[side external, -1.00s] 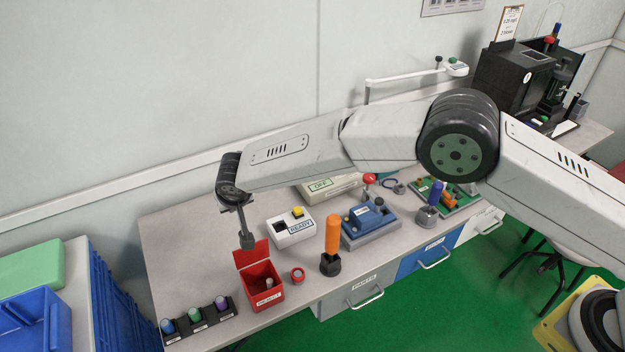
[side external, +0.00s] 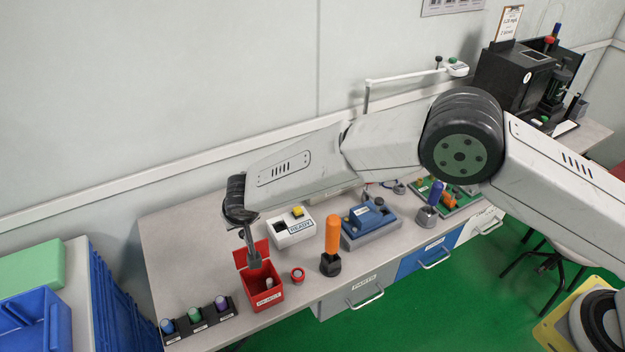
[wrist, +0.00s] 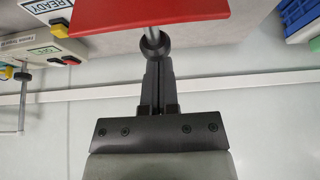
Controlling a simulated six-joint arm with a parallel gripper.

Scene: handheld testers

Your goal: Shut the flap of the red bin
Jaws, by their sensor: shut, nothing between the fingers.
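The red bin (side external: 267,301) stands near the front left of the bench, with a small pale object (side external: 269,282) inside. Its red flap (side external: 241,258) stands open and raised at the back of the bin. My gripper (side external: 256,264) is shut and empty, pointing down, and overlaps the flap in the side view. In the wrist view the flap (wrist: 150,14) fills the top middle, close to my fingertips (wrist: 154,46). I cannot tell whether they touch it. The fingers hide part of the flap in the side view.
A rack of coloured testers (side external: 197,318) stands left of the bin. The white READY box (side external: 291,229) is behind.

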